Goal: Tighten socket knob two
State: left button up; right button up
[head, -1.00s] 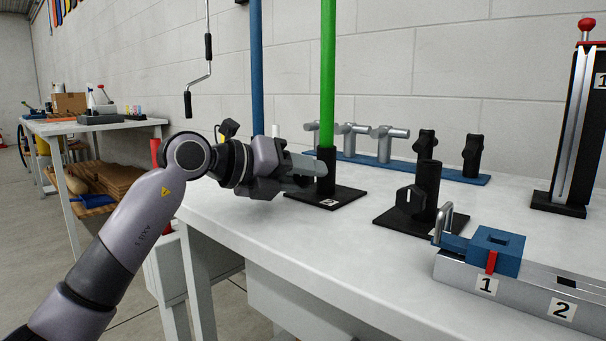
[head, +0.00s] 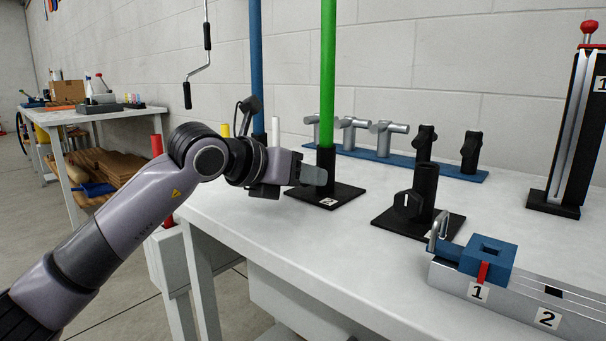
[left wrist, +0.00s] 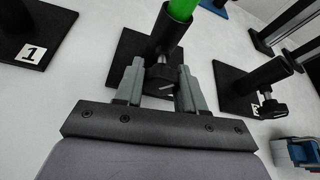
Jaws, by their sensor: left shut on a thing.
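Socket two is a black tube on a black square plate (head: 338,195), with a green pole (head: 328,80) standing upright in it. Its label shows small on the plate's front in the head view. My left gripper (head: 312,176) reaches it from the left, just above the table. In the left wrist view, the grey fingers (left wrist: 163,88) stand on either side of the socket's dark knob (left wrist: 161,76) and are shut on it. The knob is hidden in the head view. My right gripper is in neither view.
An empty black socket with a knob (head: 409,204) stands to the right. A blue pole (head: 256,70) stands behind my gripper. A blue rack (head: 400,161) lies along the wall.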

pick_arm(q)
jog(key=shift+r, duration=0.15)
dwell(0.3)
jog(key=o, duration=0.8)
jog(key=shift+p+v, duration=0.5)
jog(key=shift+v, duration=3.05)
